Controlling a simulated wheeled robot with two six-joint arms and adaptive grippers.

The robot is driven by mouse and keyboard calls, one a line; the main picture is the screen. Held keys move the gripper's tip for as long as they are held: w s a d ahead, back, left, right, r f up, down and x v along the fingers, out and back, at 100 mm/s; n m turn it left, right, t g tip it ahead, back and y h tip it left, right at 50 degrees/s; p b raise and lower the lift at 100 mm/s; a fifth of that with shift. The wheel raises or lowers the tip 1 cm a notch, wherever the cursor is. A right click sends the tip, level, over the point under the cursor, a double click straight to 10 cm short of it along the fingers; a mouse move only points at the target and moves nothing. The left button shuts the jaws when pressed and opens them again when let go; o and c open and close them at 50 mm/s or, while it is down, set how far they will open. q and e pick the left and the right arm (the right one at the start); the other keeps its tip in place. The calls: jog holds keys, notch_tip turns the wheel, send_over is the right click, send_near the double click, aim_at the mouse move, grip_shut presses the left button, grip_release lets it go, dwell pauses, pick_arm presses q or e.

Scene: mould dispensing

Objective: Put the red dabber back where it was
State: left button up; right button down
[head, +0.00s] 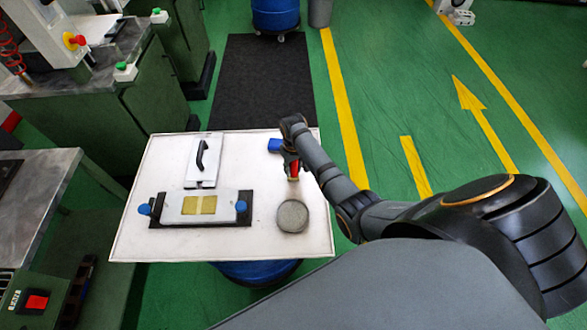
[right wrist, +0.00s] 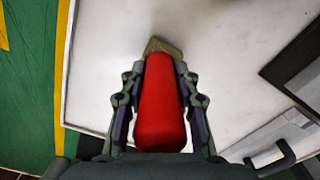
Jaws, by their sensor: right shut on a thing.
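The red dabber (head: 293,168) is held over the right back part of the white table (head: 250,245). In the right wrist view the dabber (right wrist: 160,110) lies between both fingers, its tan-grey tip (right wrist: 163,46) pointing away from the palm over white tabletop. My right gripper (head: 291,156) is shut on it. I cannot tell whether the tip touches the table. A round grey dish (head: 292,216) lies nearer me, apart from the dabber. My left gripper is not in view.
A dark-based plate with yellow patches (head: 168,208) and blue knobs lies at the left front. A grey board with a black handle (head: 201,158) lies behind it. A blue item (head: 274,145) is just left of my gripper. Table between board and dish is clear.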

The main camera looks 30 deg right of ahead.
jog(key=shift+f, duration=0.15)
jog(key=c, duration=1)
grip_release()
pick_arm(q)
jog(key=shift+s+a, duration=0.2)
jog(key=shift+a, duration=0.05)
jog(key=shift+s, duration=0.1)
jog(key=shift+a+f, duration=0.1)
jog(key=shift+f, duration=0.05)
pick_arm(e)
notch_tip(320, 180, up, 12)
jog(key=shift+r, duration=0.15)
